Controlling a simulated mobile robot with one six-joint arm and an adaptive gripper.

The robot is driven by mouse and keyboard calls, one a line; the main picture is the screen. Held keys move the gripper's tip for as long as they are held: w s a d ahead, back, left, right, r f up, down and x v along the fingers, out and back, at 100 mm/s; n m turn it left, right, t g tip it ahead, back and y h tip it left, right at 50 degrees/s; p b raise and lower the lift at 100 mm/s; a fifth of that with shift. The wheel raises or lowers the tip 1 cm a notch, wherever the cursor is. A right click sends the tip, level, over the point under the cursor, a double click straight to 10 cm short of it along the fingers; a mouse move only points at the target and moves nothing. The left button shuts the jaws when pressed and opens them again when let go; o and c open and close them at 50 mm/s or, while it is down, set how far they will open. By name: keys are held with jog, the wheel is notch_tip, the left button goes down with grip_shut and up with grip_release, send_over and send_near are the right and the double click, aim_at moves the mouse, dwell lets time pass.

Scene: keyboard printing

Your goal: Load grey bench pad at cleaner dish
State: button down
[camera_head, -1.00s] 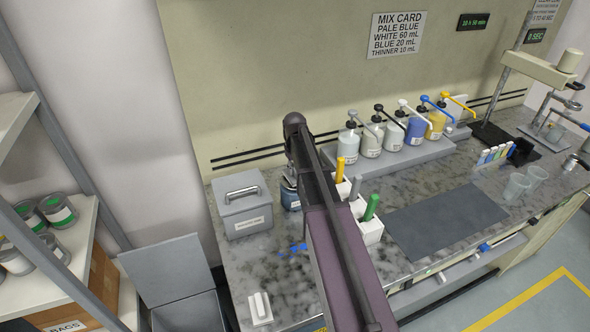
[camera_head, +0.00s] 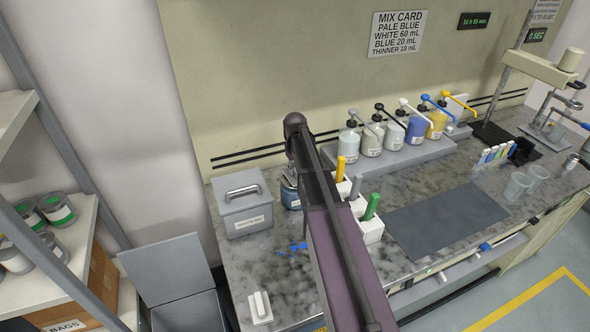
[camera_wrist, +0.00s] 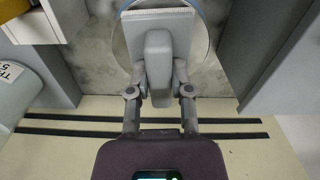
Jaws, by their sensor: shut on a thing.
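In the wrist view, my gripper (camera_wrist: 160,92) is shut on the grey handle of the grey bench pad (camera_wrist: 157,50). The pad's pale edge shows at the far side of the handle. The pad is over a round, blue-rimmed dish (camera_wrist: 204,22), which it partly covers. I cannot tell whether the pad touches the inside of the dish. In the head view my arm hides most of the gripper and the pad. A bluish round container (camera_head: 290,197) shows just left of the arm.
A grey lidded box (camera_head: 243,212) stands left of my arm, and a white holder with coloured handles (camera_head: 370,228) stands right. Pump bottles (camera_head: 394,136) line the back. A pale pad-like block (camera_head: 260,307) and a blue smear (camera_head: 293,247) lie on the bench. A dark mat (camera_head: 445,222) is clear.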

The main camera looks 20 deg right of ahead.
jog(key=shift+f+b, duration=0.8)
jog(key=shift+f, duration=0.05)
dwell(1.9)
jog(key=shift+r, duration=0.15)
jog(key=shift+r+p, duration=3.4)
jog(key=shift+p, duration=0.1)
jog(key=shift+s+f, duration=0.1)
